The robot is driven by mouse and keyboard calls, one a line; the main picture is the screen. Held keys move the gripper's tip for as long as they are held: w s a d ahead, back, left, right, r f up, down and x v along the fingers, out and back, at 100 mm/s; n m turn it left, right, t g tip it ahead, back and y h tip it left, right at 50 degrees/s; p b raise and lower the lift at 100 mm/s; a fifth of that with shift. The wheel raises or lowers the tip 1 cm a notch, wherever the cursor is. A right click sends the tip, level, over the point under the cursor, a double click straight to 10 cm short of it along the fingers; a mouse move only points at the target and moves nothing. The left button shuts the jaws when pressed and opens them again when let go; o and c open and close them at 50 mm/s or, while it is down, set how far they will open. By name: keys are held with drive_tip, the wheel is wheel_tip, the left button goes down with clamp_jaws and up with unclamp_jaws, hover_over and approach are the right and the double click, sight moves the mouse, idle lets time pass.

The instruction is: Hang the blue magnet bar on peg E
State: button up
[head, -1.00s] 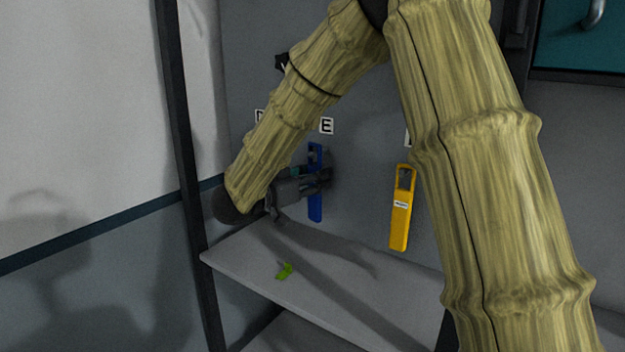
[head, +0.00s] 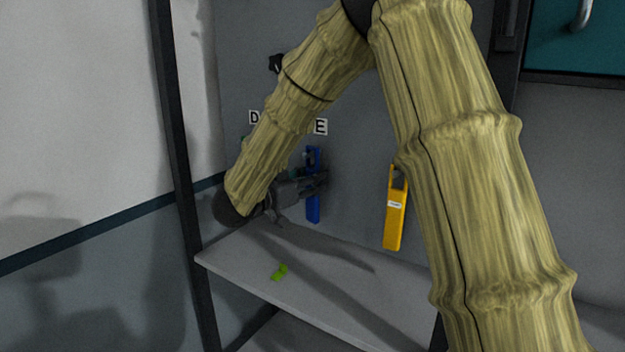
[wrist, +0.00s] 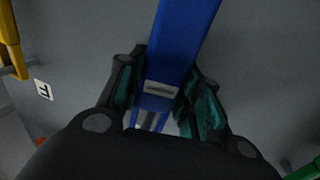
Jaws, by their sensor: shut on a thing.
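The blue magnet bar (head: 314,211) is upright in front of the grey wall panel, just below the E label (head: 320,127). My gripper (head: 318,183) is shut on it around its middle. In the wrist view the blue bar (wrist: 188,30) runs between the two dark fingers with teal pads of my gripper (wrist: 160,100), and a small pale label shows on the bar. The bar's top, with its opening, is just under the E label. Peg E itself cannot be made out, and I cannot tell whether the bar touches it.
A yellow magnet bar (head: 393,225) hangs on the panel to the right. A dark post (head: 178,150) stands at the left. The D label (head: 254,117) is partly behind my arm.

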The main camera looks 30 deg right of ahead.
drive_tip(key=shift+d+f, duration=0.1)
drive_tip(key=o, duration=1.2)
drive_tip(key=shift+d, duration=0.1)
